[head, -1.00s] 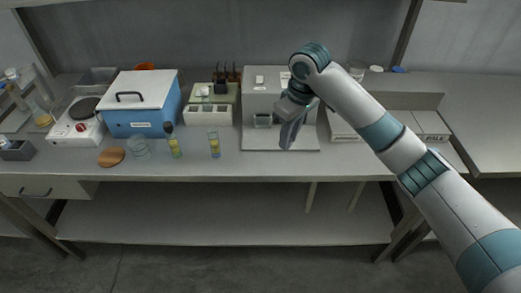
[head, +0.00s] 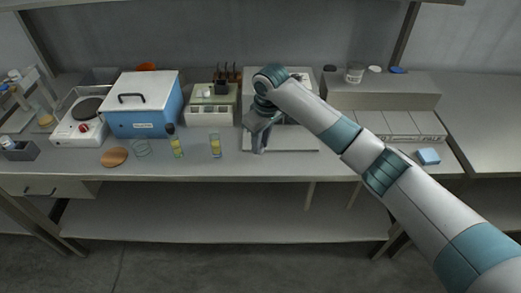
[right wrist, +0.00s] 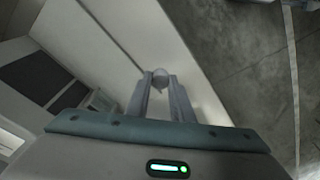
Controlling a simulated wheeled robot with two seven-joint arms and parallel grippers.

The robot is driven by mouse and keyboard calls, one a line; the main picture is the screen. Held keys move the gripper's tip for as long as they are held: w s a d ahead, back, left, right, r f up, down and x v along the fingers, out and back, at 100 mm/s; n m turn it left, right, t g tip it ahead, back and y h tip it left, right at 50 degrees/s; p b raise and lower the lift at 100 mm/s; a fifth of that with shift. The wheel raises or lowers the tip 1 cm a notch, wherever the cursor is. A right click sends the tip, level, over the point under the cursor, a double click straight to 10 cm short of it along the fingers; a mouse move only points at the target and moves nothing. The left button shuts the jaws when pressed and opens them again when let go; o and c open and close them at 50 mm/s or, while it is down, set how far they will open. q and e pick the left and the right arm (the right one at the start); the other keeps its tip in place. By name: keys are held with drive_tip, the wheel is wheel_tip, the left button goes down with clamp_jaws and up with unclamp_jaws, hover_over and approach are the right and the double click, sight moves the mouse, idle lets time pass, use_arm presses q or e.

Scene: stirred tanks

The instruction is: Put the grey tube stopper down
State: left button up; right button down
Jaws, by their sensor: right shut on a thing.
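My right gripper (head: 259,149) is above the white plate (head: 296,140) at the middle of the bench, fingers pointing down. In the right wrist view the right gripper (right wrist: 160,92) is shut on a small rounded grey piece, the grey tube stopper (right wrist: 160,76), held at the fingertips. In the head view the stopper cannot be made out. Two tubes with yellow contents, the left one (head: 177,147) and the right one (head: 215,146), stand on the bench to the left of the gripper. My left gripper is not in view.
A green-topped rack (head: 212,97) stands behind the tubes. A blue box (head: 142,122) and a hotplate (head: 80,132) are at the left. A brown disc (head: 114,157) lies near the front edge. A blue block (head: 428,156) lies at the right. The bench front between tubes and gripper is clear.

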wheel_tip(320, 180, down, 3)
drive_tip(key=shift+r+p, duration=0.1)
drive_tip(key=shift+p, duration=0.5)
drive_tip(key=shift+f, duration=0.4)
drive_tip(key=c, duration=1.6)
unclamp_jaws()
drive_tip(key=shift+f, duration=0.1)
drive_tip(key=shift+o, duration=0.2)
wheel_tip(320, 180, up, 12)
drive_tip(key=s+d+b, duration=0.1)
drive_tip(key=b, duration=0.1)
drive_tip(key=shift+s+d+b, duration=0.15)
drive_tip(key=shift+b, duration=0.2)
